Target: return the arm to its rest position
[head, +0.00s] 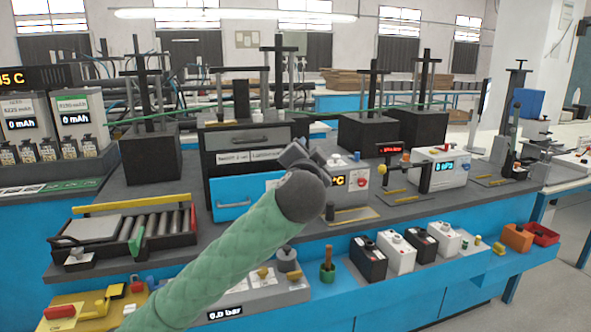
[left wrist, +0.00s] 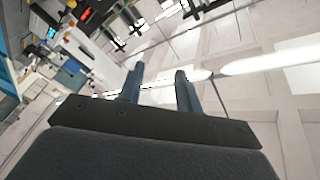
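My left arm (head: 225,262) comes in from the bottom left in a green padded sleeve and is raised in front of the bench. My left gripper (head: 296,153) is mostly hidden behind the dark wrist end in the head view. In the left wrist view, the left gripper (left wrist: 157,76) shows two fingers standing apart, with nothing between them. That view looks up past the fingers to the ceiling and lamps. My right arm and gripper are in neither view.
The grey-topped bench (head: 330,222) carries a roller tray (head: 165,228), a blue drawer (head: 232,196) and black stands with upright posts. Black and white batteries stand on the blue front ledge. A red tray (head: 541,234) lies at the right end.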

